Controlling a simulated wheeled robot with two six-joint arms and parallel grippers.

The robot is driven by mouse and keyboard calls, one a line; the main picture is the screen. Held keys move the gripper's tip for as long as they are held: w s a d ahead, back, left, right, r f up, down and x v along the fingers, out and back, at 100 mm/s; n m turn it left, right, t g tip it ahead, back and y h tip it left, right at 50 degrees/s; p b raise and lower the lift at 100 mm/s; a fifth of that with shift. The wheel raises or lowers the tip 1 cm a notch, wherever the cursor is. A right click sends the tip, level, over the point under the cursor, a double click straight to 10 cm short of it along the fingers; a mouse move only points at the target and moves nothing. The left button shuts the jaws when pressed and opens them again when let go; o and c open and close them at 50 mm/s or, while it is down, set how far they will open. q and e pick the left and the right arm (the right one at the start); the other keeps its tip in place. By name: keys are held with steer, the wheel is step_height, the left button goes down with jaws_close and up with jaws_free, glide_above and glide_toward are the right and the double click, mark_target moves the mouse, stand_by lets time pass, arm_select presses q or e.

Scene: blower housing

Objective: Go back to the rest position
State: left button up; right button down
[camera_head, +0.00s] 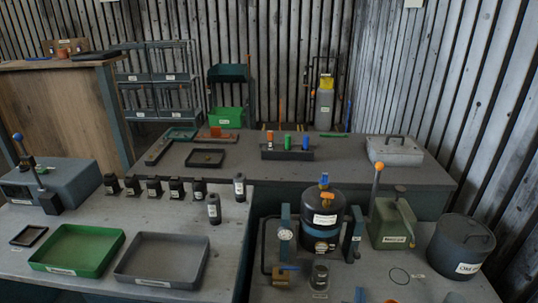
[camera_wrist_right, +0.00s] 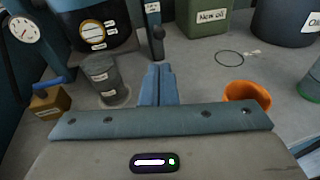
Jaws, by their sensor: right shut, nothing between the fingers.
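My right gripper shows at the bottom edge of the head view (camera_head: 360,295), where only its blue fingertips are in frame. In the right wrist view its two blue fingers (camera_wrist_right: 157,72) are pressed together with nothing between them. It is over the grey bench surface, between a grey labelled can (camera_wrist_right: 103,78) on the left and an orange cup (camera_wrist_right: 247,95) on the right, and seems apart from both. My left gripper is in neither view.
A black tank (camera_head: 322,212), a gauge (camera_head: 286,235), a green oil container (camera_head: 391,228) and a dark lidded pot (camera_head: 461,245) stand ahead of the right gripper. A brass block with a blue handle (camera_wrist_right: 48,102) sits left. Bare bench surrounds a thin ring (camera_wrist_right: 229,57).

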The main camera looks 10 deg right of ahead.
steer(key=s+d+m+g, duration=0.1)
steer(key=s+m+g, duration=0.4)
steer(key=s+m, duration=0.85)
steer(key=s+a+r+m+g+y, duration=0.3)
steer(key=s+a+m+g+y, duration=0.4)
steer(key=s+m, duration=0.7)
step_height(320, 180, down, 33)
steer(key=w+d+m+h, duration=0.1)
steer(key=d+m, duration=0.1)
steer(key=m, duration=0.1)
steer(key=s+f+g, duration=0.1)
steer(key=s+f, duration=1.6)
steer(key=shift+s+d, duration=0.35)
steer(key=shift+d, duration=0.05)
